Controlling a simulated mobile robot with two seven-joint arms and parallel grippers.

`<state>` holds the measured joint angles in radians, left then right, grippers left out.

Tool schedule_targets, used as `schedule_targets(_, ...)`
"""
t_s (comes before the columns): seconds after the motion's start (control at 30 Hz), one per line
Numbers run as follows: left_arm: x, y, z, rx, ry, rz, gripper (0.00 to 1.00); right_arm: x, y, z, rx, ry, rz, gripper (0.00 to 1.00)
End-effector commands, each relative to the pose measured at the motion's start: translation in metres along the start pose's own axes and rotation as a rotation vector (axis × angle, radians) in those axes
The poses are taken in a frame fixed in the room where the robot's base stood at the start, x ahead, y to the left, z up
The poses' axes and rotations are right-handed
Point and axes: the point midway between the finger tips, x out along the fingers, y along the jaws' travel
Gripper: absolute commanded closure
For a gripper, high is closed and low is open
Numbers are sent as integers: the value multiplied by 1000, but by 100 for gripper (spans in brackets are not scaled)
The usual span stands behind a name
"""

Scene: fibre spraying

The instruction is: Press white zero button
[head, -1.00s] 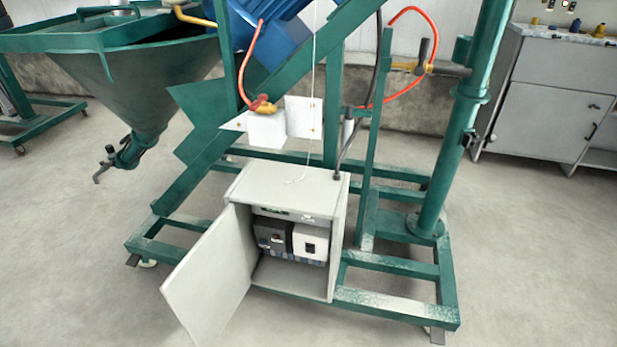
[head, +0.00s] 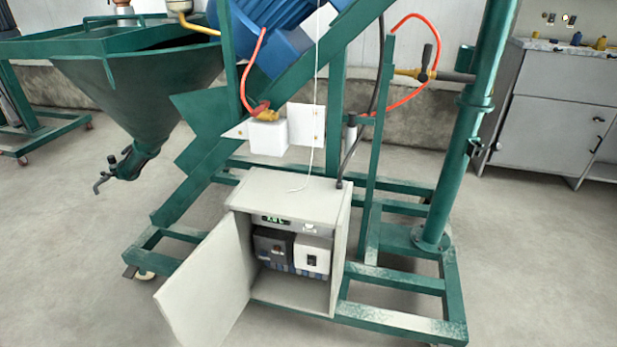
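A grey control cabinet (head: 296,190) stands on the green machine frame, its door (head: 207,285) swung open to the left. Inside, under the top, is a small panel with a green-lit display (head: 273,219) and a small white piece (head: 309,227) to its right, which may be the white button; any zero mark is too small to read. Below sit a dark device (head: 273,246) and a white device with a dark switch (head: 311,258). Neither of my grippers shows in the head view.
The green frame (head: 400,315) surrounds the cabinet at floor level. A green hopper with a valve (head: 130,95) stands at left, and a green post (head: 470,140) at right. A thin white cord (head: 314,110) hangs in front of the cabinet top. The floor in front is clear.

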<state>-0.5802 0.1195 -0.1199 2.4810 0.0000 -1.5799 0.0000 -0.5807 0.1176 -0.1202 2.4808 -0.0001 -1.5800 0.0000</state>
Motion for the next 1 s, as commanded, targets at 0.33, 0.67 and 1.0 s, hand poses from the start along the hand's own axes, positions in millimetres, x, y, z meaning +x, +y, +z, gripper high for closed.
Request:
schedule_targets(0.33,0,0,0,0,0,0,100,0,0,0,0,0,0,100)
schedule_targets(0.67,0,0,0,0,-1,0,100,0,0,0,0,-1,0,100)
schedule_targets(1.0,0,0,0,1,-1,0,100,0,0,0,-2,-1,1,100)
